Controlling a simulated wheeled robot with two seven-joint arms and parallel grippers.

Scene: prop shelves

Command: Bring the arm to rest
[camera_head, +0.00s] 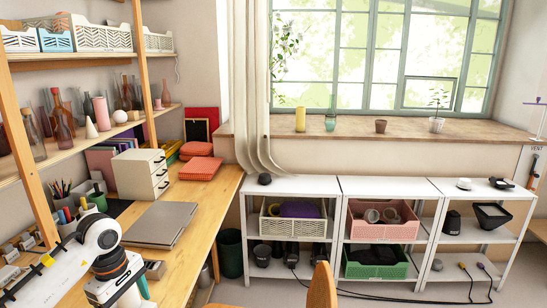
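Part of my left arm shows at the lower left in the head view, as white links with black joints and an orange ring. It is bent beside the wooden desk (205,215), close to the closed grey laptop (160,224). The arm runs out of the picture at the bottom edge, and its gripper is not visible. My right arm and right gripper are not in view.
A wooden shelf (85,142) with bottles stands at the left. White drawers (142,174) stand on the desk. White shelf units (385,187) hold a pink crate (384,232) and a green crate (375,270) under the window. A wooden chair back (322,288) rises at bottom centre.

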